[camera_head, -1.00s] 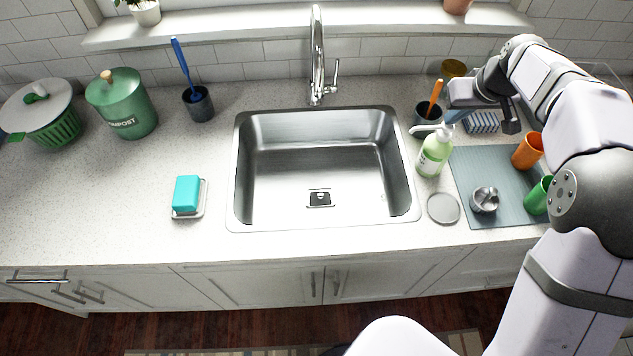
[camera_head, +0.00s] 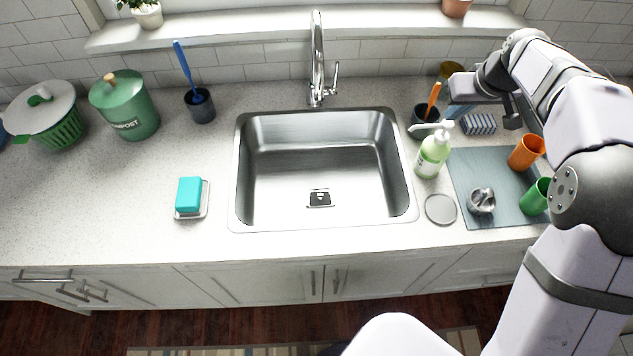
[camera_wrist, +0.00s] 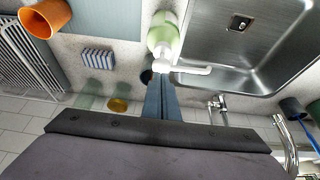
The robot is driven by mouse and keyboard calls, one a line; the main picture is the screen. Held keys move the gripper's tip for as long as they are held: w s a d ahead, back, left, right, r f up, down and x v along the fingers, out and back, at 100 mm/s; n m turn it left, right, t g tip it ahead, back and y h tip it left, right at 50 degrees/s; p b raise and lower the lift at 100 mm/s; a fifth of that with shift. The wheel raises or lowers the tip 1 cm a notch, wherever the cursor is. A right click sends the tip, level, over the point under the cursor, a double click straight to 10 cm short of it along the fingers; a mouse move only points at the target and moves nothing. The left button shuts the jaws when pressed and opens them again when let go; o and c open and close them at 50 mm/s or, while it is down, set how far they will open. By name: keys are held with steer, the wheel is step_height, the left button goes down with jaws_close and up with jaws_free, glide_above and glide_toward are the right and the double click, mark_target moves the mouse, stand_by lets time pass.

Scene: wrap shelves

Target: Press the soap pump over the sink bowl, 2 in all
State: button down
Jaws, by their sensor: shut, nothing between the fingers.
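The soap pump (camera_head: 433,157) is a pale green bottle with a white pump head, upright on the counter beside the sink's right rim. Its spout points left toward the steel sink bowl (camera_head: 318,170). In the wrist view the bottle (camera_wrist: 162,38) is at top centre, its white spout reaching right to the sink bowl (camera_wrist: 215,35). My gripper (camera_head: 449,113) is shut and empty, with its fingertips close above and behind the pump head. In the wrist view the blue-grey fingers (camera_wrist: 161,80) end at the pump head; I cannot tell whether they touch it.
A dark cup with an orange-handled brush (camera_head: 425,115) stands close behind the pump. A blue striped sponge (camera_head: 479,124), orange cup (camera_head: 525,152), green cup (camera_head: 535,196) and metal cup (camera_head: 481,201) are at right. The faucet (camera_head: 317,60) rises behind the sink. The front left counter is mostly clear.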

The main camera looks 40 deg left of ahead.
steer(key=shift+f, duration=0.2)
stand_by(0.3)
steer(key=shift+f+b, duration=0.9)
steer(key=shift+f, duration=0.25)
steer(key=shift+r, duration=0.1)
steer(key=shift+r+p, duration=1.1)
steer(key=shift+r, duration=0.25)
step_height(320, 180, up, 6)
steer(key=p, duration=0.5)
